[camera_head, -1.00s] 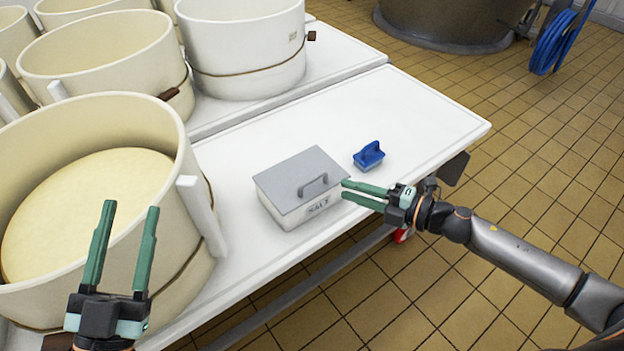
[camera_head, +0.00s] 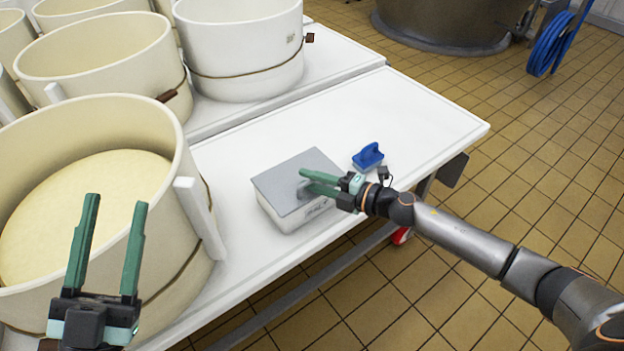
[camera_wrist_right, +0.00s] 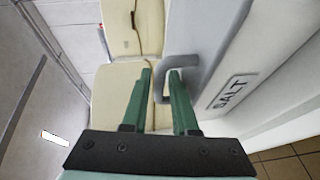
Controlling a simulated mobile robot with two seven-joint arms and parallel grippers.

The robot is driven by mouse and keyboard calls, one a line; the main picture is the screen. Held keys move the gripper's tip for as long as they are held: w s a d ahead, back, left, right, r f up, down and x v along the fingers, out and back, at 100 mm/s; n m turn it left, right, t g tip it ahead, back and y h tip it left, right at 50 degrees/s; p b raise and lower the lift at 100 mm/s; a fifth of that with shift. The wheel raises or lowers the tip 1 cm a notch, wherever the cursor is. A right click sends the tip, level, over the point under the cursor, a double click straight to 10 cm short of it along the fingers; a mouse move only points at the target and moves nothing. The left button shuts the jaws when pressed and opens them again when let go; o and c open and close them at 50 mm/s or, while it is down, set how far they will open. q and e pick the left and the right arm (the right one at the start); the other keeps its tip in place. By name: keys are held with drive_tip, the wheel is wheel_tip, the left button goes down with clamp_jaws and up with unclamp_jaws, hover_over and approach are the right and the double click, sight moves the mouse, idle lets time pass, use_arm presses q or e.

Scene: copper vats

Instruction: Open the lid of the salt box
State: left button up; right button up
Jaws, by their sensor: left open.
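The salt box (camera_head: 290,217) is a white box with "SALT" on its front, standing on the white table. Its grey lid (camera_head: 290,180) is shut and has a grey loop handle (camera_wrist_right: 166,70). My right gripper (camera_head: 303,179) is at the handle, which it partly hides in the head view. In the right wrist view its green fingers (camera_wrist_right: 160,80) are apart, with the handle's bar between them; I cannot tell whether they touch it. My left gripper (camera_head: 116,205) is open and empty in front of the large vat at the left.
A blue brush-like object (camera_head: 368,156) lies on the table (camera_head: 400,110) right of the box. A large cream vat (camera_head: 180,150) stands close at the left, with several more vats behind. The table behind the box is clear.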

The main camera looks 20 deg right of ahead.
drive_tip(key=shift+c, duration=0.3)
clamp_jaws()
idle(1.0)
